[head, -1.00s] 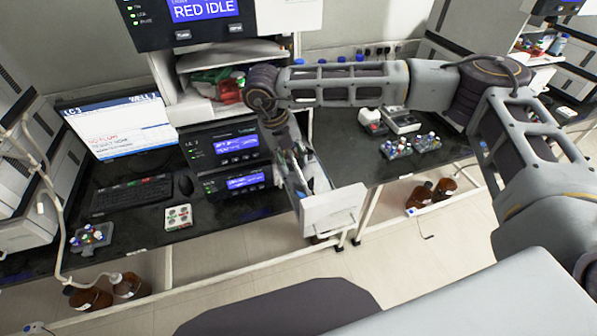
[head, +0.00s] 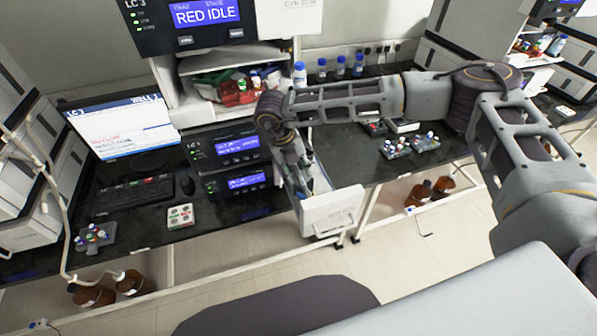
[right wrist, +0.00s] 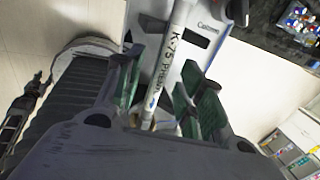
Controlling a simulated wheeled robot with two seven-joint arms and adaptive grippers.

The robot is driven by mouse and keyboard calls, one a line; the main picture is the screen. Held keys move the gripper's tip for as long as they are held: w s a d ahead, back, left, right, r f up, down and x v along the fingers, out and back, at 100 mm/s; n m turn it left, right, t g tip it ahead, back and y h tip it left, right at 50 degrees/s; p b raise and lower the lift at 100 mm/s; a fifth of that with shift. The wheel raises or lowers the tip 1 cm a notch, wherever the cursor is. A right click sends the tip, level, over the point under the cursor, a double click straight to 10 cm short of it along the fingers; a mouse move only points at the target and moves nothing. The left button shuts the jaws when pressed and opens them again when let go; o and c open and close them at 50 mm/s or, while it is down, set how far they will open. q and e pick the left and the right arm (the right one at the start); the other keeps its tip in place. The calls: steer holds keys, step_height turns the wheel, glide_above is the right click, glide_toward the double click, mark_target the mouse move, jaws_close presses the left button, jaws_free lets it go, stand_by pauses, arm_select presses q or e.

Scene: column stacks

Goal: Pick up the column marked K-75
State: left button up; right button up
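The column marked K-75 (right wrist: 173,55) is a thin pale rod, its label reading "K-75 PHEN…" in the right wrist view. It runs between the two green-padded fingers of my right gripper (right wrist: 165,95). The fingers stand apart with a gap at each side of the column, so the gripper is open around it. In the head view my right gripper (head: 303,170) reaches down into an open white drawer (head: 332,211); the column cannot be made out there. My left gripper is not in view.
The drawer juts out past the black bench. Instrument modules (head: 236,150) stand left of it, with a keyboard (head: 133,195) and a vial rack (head: 180,216) further left. Vial trays (head: 397,147) lie on the bench to the right. Brown bottles (head: 418,195) stand below.

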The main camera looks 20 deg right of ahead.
mark_target(297, 173)
stand_by(0.4)
jaws_close()
stand_by(0.4)
steer(key=shift+w+r, duration=0.1)
steer(key=shift+r, duration=0.65)
step_height(297, 173, up, 8)
steer(key=b, duration=0.2)
steer(key=shift+r, duration=0.25)
